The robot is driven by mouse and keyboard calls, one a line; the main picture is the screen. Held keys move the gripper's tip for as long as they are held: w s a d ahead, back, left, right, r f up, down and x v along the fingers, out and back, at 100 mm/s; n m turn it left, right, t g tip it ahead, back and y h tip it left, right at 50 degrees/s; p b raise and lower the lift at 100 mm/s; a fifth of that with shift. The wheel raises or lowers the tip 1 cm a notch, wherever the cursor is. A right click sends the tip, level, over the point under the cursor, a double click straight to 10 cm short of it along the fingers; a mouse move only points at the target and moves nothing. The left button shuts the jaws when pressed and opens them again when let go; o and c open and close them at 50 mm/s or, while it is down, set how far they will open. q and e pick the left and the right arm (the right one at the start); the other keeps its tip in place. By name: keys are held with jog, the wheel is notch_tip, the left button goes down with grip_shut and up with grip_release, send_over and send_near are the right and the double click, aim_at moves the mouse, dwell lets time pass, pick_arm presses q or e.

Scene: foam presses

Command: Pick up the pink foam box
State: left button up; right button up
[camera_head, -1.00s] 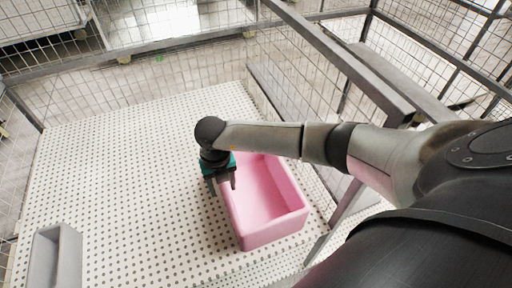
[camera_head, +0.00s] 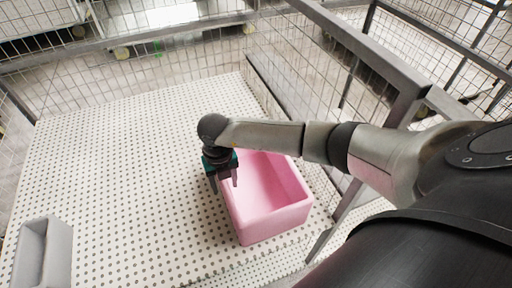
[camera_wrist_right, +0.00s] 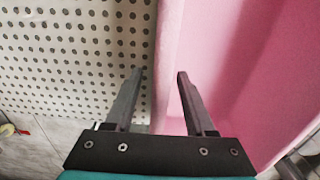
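The pink foam box (camera_head: 275,222) is an open-topped tray standing upright on the white perforated table (camera_head: 110,190), near its right side. My right gripper (camera_head: 224,184) points down at the box's left wall. In the right wrist view, the gripper (camera_wrist_right: 160,73) is open. One finger is over the table outside the pink box (camera_wrist_right: 225,50), and the other is on the inner side of the wall. A gap shows between the outer finger and the wall. My forearm hides the far part of the box in the head view. My left gripper is not in view.
A grey bin (camera_head: 57,255) stands at the table's front left. A grey metal frame (camera_head: 345,40) with wire mesh rises along the right, close to my arm. Wire fencing runs along the back.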

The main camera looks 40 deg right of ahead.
grip_shut()
dwell(1.3)
